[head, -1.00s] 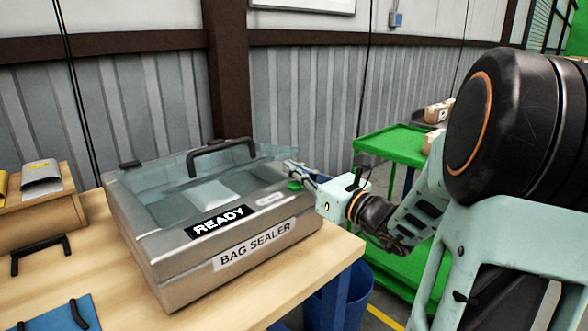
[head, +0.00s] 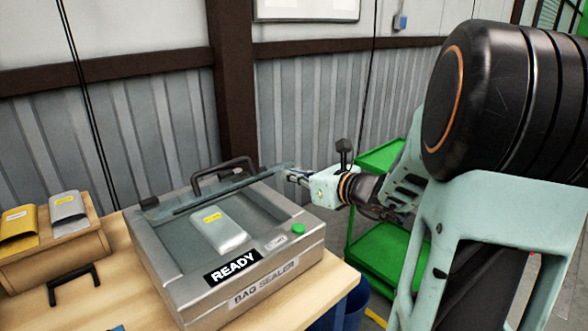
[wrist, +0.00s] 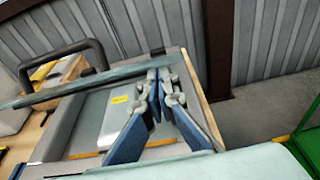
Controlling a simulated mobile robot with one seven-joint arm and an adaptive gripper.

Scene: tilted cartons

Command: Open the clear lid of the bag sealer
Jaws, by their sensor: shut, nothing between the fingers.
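The bag sealer (head: 180,300) is a grey metal box labelled READY and BAG SEALER. Its clear lid (head: 225,188) is raised and tilted up from the front, seen nearly edge-on in the head view, with a black handle (head: 222,170) on it. In the wrist view the lid (wrist: 90,84) shows as a thin teal strip with the handle (wrist: 62,65) to the left. My gripper (head: 289,174) is shut and empty at the lid's right end. Its fingertips (wrist: 160,76) appear at or under the lid edge; contact is unclear. A silver packet (head: 218,230) lies inside the sealer.
A green button (head: 298,229) is on the sealer's front right. A wooden box (head: 55,255) with yellow and silver packets stands left on the wooden table (head: 115,290). A green cart (head: 375,255) stands right, and a corrugated wall is behind.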

